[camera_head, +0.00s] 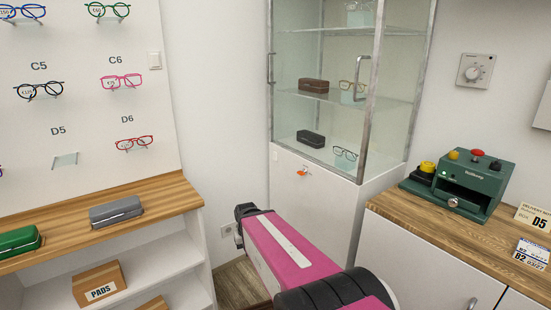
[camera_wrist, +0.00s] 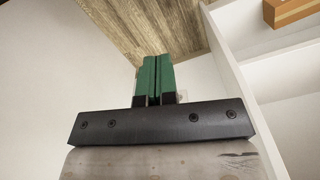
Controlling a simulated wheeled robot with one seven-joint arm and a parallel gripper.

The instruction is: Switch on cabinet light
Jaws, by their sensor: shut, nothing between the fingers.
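The glass-front cabinet (camera_head: 345,190) stands at the back centre in the head view, with a white lower body. A small orange piece (camera_head: 302,172) sits on its lower front, just under the glass. A small pale plate (camera_head: 275,156) is near its left edge; I cannot tell which of these is a light switch. The cabinet interior shows no clear glow. My gripper (camera_wrist: 155,62) shows in the wrist view, its green fingers shut together and empty, over wooden floor and white walls. It touches nothing visible. In the head view my pink arm hides the space before the cabinet's lower left.
A wall dial (camera_head: 475,70) is at the right. A wooden-topped shelf (camera_head: 160,206) stands left, and a counter (camera_head: 430,212) with a green machine (camera_head: 463,182) stands right. A wooden floor strip shows between.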

